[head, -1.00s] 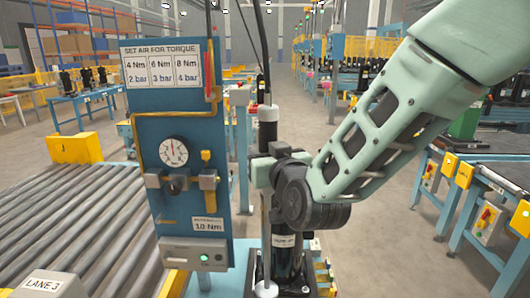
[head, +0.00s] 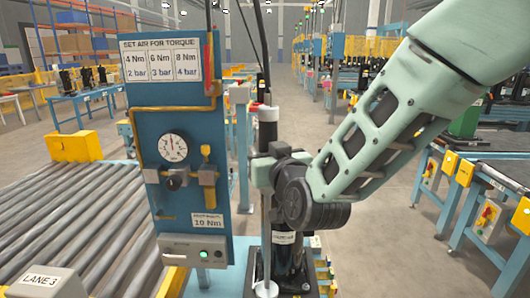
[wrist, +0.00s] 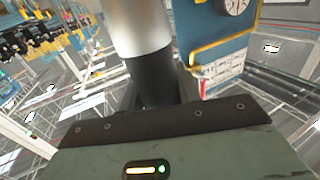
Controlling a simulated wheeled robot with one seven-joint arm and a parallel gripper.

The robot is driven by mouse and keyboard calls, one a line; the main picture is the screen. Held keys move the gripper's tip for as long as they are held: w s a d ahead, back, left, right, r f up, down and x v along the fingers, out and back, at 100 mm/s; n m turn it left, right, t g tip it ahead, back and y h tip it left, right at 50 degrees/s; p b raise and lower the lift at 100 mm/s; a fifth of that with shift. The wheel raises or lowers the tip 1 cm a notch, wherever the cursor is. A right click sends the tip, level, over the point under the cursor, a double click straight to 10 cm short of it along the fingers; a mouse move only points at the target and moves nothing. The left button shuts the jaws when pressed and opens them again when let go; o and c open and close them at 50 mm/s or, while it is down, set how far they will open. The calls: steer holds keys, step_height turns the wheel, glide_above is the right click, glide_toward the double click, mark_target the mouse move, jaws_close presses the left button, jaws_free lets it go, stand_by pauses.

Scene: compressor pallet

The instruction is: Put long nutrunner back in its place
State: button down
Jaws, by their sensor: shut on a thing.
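The long nutrunner (head: 267,129) hangs upright, with a white upper body, a dark band and a black cable running up from its top. My gripper (head: 262,174) is shut around its body. A thin shaft runs down below the gripper to a pale disc-like end (head: 266,290), in front of a black compressor (head: 288,262). In the wrist view the nutrunner's silver and black body (wrist: 143,40) rises from behind the gripper's edge; the fingertips are hidden there. I cannot make out the nutrunner's holder.
A blue torque panel (head: 178,115) with gauge, valves and a red-handled item stands close left of the nutrunner. A roller conveyor (head: 75,230) lies at the left, with a LANE 3 box (head: 48,283). Another conveyor line (head: 500,175) stands at the right, beyond open floor.

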mark_target(269, 199)
steer(key=shift+f+b, duration=4.8)
steer(key=shift+f, duration=0.1)
stand_by(1.4)
steer(key=c, duration=0.9)
jaws_free()
steer(key=shift+f, duration=0.25)
steer(key=b+v, duration=1)
steer(key=v, duration=0.7)
steer(key=shift+s+b, duration=0.2)
steer(key=shift+b, duration=0.1)
